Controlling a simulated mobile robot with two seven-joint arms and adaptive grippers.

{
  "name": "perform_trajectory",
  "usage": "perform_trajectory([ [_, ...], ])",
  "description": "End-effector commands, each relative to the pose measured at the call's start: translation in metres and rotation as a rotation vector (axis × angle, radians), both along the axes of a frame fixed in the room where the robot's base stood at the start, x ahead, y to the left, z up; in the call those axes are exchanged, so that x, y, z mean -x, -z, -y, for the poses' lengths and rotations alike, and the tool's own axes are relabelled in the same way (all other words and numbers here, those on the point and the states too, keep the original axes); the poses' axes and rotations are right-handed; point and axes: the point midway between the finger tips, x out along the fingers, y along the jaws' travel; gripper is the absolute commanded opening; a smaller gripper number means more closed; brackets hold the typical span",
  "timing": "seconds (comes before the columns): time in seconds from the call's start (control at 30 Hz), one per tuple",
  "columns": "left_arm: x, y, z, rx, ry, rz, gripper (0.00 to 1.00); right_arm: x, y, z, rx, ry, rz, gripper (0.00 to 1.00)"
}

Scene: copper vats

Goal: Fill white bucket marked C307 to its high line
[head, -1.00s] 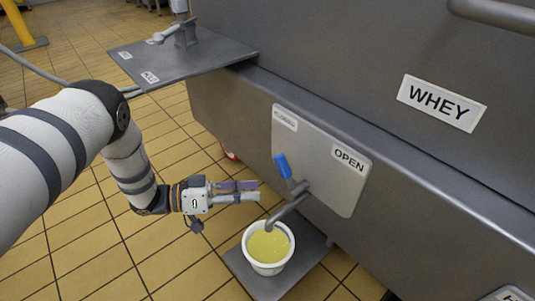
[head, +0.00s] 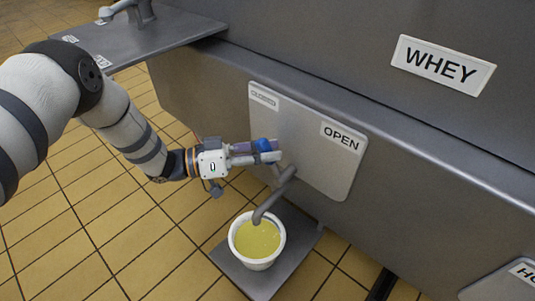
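The white bucket (head: 236,250) stands on a grey shelf under the spout (head: 266,207), holding yellow liquid (head: 257,238) to a little below its rim. No marking or high line can be read on it. I see no stream below the spout. The blue valve handle (head: 263,145) points up-left, toward the CLOSED side of the plate. My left gripper (head: 258,152) is at this handle, its fingers on either side of the blue grip. Whether they press on it I cannot tell. My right gripper is not in view.
The valve plate (head: 325,165) carries an OPEN label (head: 342,137) and a smaller label at its upper left. A WHEY sign (head: 443,65) is on the grey vat. A grey side shelf (head: 150,35) juts out at upper left. Tiled floor lies open at lower left.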

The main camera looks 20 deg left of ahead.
Motion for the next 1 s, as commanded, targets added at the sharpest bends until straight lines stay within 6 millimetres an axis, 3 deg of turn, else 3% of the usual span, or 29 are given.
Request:
perform_trajectory([
  [0.23,-0.001,-0.001,0.001,-0.001,0.000,0.001,0.24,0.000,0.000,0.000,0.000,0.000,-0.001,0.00],
  [0.33,-0.001,-0.001,0.001,0.000,0.000,0.000,0.01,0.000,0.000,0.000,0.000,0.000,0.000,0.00],
  [0.37,-0.001,-0.001,0.001,0.000,0.000,0.000,0.00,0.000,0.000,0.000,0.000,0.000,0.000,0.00],
  [0.57,0.000,-0.002,0.001,-0.008,0.001,0.002,0.00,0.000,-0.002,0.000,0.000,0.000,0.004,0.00],
  [0.77,0.004,-0.018,0.012,-0.167,0.003,0.064,0.00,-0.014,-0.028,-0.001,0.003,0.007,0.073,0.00],
  [1.0,0.007,-0.011,0.018,-0.281,0.001,0.102,0.00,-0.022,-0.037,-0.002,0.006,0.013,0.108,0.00],
])
